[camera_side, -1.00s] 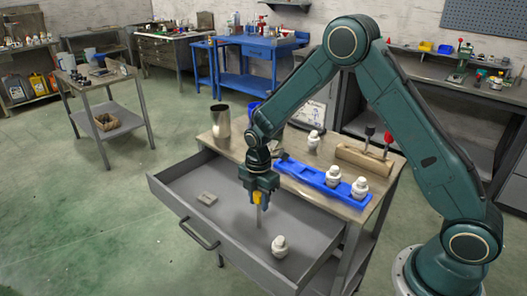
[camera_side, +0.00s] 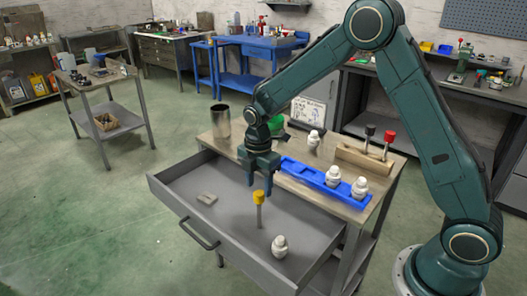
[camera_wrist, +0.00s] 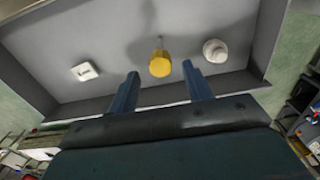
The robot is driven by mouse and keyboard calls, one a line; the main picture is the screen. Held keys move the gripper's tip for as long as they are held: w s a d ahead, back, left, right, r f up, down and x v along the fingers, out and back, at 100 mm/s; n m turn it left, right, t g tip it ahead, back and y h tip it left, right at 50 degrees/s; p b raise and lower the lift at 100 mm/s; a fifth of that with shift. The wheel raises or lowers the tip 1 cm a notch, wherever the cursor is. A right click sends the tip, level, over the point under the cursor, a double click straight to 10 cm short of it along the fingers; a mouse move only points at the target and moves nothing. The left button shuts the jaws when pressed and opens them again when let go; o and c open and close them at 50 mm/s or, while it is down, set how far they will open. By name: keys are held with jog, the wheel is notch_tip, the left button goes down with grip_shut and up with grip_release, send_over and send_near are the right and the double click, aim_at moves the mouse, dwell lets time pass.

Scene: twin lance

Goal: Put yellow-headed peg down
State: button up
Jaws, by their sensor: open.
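The yellow-headed peg (camera_side: 259,197) stands upright in the open grey drawer (camera_side: 228,222), head up. In the wrist view its yellow head (camera_wrist: 160,66) shows just beyond and between my fingertips, apart from both. My gripper (camera_side: 259,180) is open and empty, a little above the peg's head in the side view. Its two fingers (camera_wrist: 160,80) are spread in the wrist view. Whether the peg sits in a hole or on the drawer floor I cannot tell.
On the bench top are a blue tray (camera_side: 318,186) with white fittings, a metal cup (camera_side: 221,122), and a wooden rack (camera_side: 364,160) holding a red-headed and a dark-headed peg.

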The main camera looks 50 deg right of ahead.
notch_tip(320, 180, up, 6)
jog(key=shift+r, duration=0.2)
dwell(0.7)
jog(key=s+r+m+t, duration=0.3)
jog(key=s+r+m, duration=0.6)
jog(key=s+r, duration=0.4)
jog(key=s+d+r+m+t, duration=0.1)
jog(key=s+r+m+t, duration=0.1)
jog(key=s+m, duration=0.7)
jog(key=shift+s+d+t, duration=0.2)
jog(key=shift+s+t, duration=0.1)
jog(key=shift+s, duration=2.8)
